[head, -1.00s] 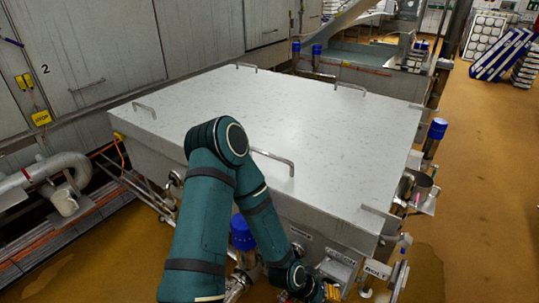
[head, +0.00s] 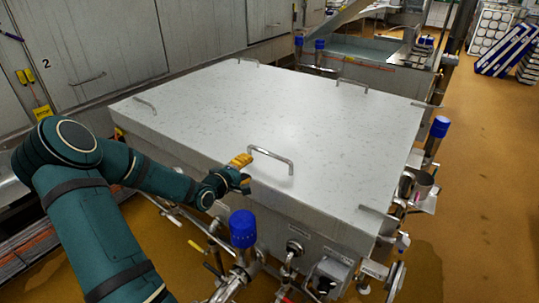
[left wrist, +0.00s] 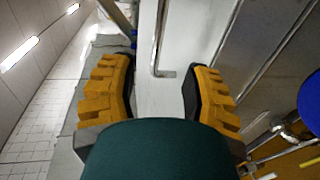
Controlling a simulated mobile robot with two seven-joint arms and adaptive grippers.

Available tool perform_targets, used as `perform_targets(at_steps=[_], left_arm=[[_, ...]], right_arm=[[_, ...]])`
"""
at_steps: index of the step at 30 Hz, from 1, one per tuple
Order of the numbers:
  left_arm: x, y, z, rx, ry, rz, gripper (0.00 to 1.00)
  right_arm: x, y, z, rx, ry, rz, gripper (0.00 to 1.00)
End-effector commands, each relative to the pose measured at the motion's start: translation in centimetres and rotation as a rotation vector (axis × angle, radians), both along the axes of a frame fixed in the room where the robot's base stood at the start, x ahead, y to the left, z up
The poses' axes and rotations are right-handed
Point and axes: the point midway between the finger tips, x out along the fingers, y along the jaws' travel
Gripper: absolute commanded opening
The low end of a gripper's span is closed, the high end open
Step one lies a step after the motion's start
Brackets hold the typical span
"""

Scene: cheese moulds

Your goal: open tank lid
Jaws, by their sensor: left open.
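The tank (head: 275,210) is a large steel box under a flat, pale speckled lid (head: 260,110), which lies shut on it. A bent-rod handle (head: 285,160) stands near the lid's front edge. My left gripper (head: 243,168) has yellow-orange fingers and is just left of this handle, at the lid's front edge. In the left wrist view, my left gripper (left wrist: 156,88) is open and empty, and the handle (left wrist: 157,40) shows ahead, roughly in line with the gap between the fingers. I cannot tell whether they touch it. My right gripper is not in view.
Other handles stand on the lid, at its left (head: 145,104) and far edges (head: 352,84). A blue-capped valve (head: 243,228) rises in front of the tank below my left arm. Grey cabinets (head: 110,50) line the left. Brown floor (head: 480,170) at the right is open.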

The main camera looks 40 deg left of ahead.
Motion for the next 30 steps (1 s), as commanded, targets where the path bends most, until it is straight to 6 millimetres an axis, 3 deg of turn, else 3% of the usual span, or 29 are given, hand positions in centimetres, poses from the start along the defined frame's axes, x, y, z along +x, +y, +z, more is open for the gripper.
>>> perform_targets(at_steps=[5, 21, 30], left_arm=[[1.7, 0.3, -0.3, 0.000, -0.007, 0.000, 0.48], [11.3, 1.3, -2.3, -0.002, -0.004, 0.000, 0.48], [13.3, 1.6, -2.6, 0.000, -0.002, 0.001, 0.48]], right_arm=[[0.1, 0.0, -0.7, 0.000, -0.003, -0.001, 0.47], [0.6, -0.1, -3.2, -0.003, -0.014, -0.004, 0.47], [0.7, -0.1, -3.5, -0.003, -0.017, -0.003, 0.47]])
